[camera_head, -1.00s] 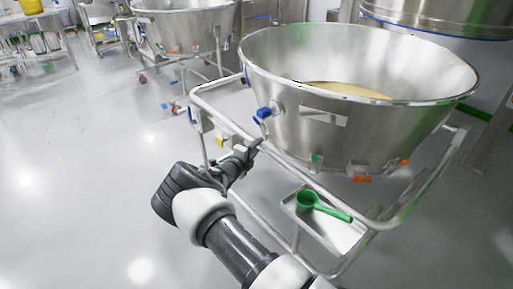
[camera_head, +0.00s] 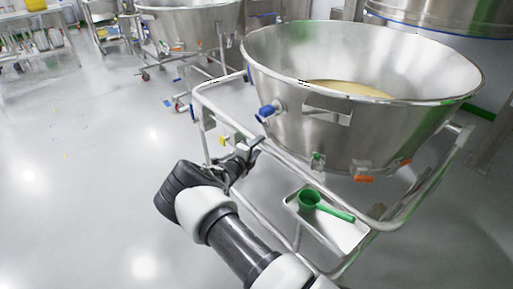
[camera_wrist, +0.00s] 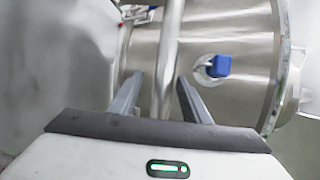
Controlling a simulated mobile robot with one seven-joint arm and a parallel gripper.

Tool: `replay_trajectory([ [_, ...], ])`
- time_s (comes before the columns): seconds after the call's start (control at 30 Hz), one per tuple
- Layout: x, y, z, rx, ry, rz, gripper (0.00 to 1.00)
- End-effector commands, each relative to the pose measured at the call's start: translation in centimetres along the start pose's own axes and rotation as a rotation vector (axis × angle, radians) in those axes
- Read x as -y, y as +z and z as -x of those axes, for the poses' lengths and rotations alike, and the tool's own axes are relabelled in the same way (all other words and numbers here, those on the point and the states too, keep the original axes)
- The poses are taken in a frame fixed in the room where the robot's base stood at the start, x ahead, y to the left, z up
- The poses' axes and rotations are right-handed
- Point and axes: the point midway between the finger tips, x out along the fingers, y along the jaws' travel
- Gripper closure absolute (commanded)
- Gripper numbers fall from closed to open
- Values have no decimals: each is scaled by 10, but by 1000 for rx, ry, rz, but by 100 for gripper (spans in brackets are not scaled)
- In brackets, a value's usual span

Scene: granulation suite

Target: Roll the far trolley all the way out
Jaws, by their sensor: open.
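The trolley nearest me has a tubular steel frame (camera_head: 222,113) carrying a wide steel bowl (camera_head: 290,110) with pale powder in it. My gripper (camera_head: 254,147) is at this frame's rail, on its left side below the bowl. In the wrist view my gripper (camera_wrist: 160,82) is open, with the rail (camera_wrist: 168,65) running between its two fingers; I cannot tell whether they touch it. A blue fitting (camera_wrist: 218,66) on the bowl lies right of the fingers. A second trolley with a similar bowl (camera_head: 195,28) stands farther back; my gripper is well away from it.
A tray (camera_head: 338,232) with a green scoop (camera_head: 310,200) sits low on the near trolley's frame. A large steel vessel (camera_head: 450,15) stands behind at right. A rack table (camera_head: 40,45) is at far left.

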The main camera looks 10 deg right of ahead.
Motion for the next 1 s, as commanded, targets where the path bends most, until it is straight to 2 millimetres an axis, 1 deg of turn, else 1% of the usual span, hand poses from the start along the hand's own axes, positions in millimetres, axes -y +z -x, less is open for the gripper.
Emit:
replay_trajectory([
  [0.13,2,0,7,0,-1,0,57],
  [0.23,3,1,21,0,-1,2,57],
  [0.37,4,2,50,1,0,2,57],
  [0.6,3,1,110,2,2,2,57],
  [0.7,3,2,132,2,1,0,57],
  [0.83,2,2,154,3,1,0,57],
  [1.0,1,1,171,2,1,-1,57],
])
